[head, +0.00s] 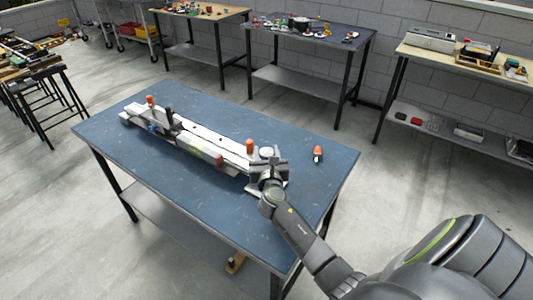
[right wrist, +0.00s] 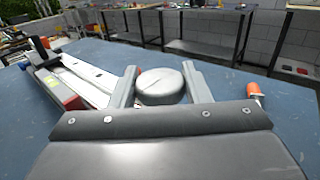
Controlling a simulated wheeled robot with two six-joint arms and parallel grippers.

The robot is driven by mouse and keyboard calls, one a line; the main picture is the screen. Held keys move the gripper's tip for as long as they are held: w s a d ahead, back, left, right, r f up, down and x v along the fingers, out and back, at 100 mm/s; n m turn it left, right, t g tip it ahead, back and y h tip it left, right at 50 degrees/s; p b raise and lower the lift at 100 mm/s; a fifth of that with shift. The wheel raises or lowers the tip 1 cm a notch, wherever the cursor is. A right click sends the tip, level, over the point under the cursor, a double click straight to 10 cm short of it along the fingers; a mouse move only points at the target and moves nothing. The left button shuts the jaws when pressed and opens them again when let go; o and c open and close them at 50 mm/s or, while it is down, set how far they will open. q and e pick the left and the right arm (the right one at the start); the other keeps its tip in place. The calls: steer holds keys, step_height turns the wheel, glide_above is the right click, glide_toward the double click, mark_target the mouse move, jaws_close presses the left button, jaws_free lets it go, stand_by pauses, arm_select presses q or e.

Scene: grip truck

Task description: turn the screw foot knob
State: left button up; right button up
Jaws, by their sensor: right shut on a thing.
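The screw foot knob is a round grey, domed cap (right wrist: 160,86) at the near right end of the long grey device (head: 190,135) on the blue table. In the right wrist view the knob sits between the two fingers of my right gripper (right wrist: 163,88). In the head view my right gripper (head: 267,168) comes in from the lower right and covers part of the device's end; the knob's top (head: 266,151) shows just beyond it. My right gripper is shut on the knob. My left gripper is not in view.
The blue table (head: 310,190) has free room right of the device. A loose orange-tipped piece (head: 318,153) lies there. Orange knobs (head: 249,146) and black levers (head: 169,116) stick up from the device. Other tables (head: 310,38) with small parts stand behind.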

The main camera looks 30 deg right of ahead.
steer(key=m+g+h+b, duration=0.1)
steer(key=m+g+h, duration=0.3)
steer(key=shift+a+f+h+b, duration=0.1)
steer(key=shift+h+b, duration=0.2)
steer(key=shift+h, duration=0.1)
steer(key=shift+m+g+h+b, duration=0.65)
steer(key=shift+m+g+h, duration=0.9)
steer(key=shift+g, duration=0.65)
steer(key=shift+m, duration=0.25)
steer(key=o, duration=1)
steer(key=shift+c, duration=0.2)
